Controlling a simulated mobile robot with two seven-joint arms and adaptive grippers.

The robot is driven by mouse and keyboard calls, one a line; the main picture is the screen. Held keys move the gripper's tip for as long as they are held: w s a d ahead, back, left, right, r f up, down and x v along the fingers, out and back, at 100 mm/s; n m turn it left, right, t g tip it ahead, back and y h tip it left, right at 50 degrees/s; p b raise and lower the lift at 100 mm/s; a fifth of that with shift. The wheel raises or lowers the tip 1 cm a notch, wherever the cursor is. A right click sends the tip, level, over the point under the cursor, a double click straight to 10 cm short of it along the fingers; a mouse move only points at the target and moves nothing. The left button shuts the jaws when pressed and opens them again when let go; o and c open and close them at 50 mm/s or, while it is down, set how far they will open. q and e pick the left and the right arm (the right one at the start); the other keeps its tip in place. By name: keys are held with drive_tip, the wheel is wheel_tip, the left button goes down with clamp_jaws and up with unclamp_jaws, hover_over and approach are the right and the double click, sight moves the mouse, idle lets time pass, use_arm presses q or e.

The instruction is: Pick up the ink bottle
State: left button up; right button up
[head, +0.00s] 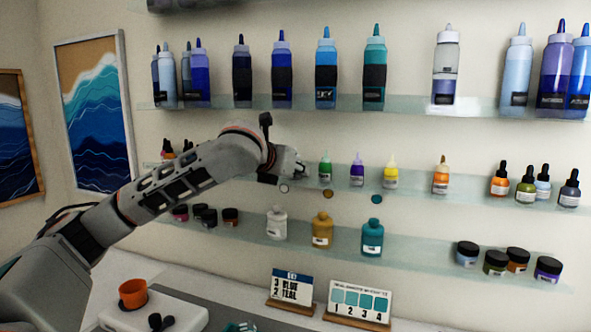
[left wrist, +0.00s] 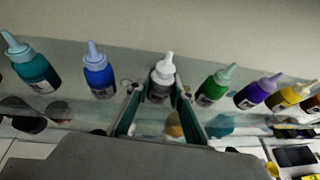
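Small ink bottles with pointed caps stand in a row on the middle glass shelf. In the left wrist view, a grey bottle with a white cap (left wrist: 163,78) stands upright between the fingertips of my left gripper (left wrist: 160,100). The fingers are apart, one on each side of it; I cannot tell whether either touches it. In the head view my left gripper (head: 297,168) is at the middle shelf, just left of the green bottle (head: 325,168), and hides the grey bottle. My right gripper is not in view.
A blue bottle (left wrist: 98,72) and a teal bottle (left wrist: 34,66) stand left of the fingers, a purple bottle (head: 357,170) and a yellow bottle (head: 391,174) to the right. Larger bottles line the upper shelf (head: 410,104). An orange cup (head: 133,293) stands below.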

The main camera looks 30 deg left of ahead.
use_arm(q)
drive_tip(key=shift+r, duration=0.15)
drive_tip(key=shift+s+r, duration=0.15)
drive_tip(key=shift+r, duration=0.05)
drive_tip(key=r, duration=0.6)
drive_tip(key=shift+s+d+r, duration=0.15)
drive_tip(key=shift+s+r, duration=0.1)
drive_tip(key=shift+r, duration=0.05)
drive_tip(key=s+d, duration=0.4)
drive_tip(key=s, duration=1.4)
drive_tip(key=shift+s+d+f+b, duration=0.15)
drive_tip(key=shift+s+d+b, duration=0.05)
drive_tip(key=shift+s+b, duration=0.15)
drive_tip(key=o, duration=0.5)
clamp_jaws()
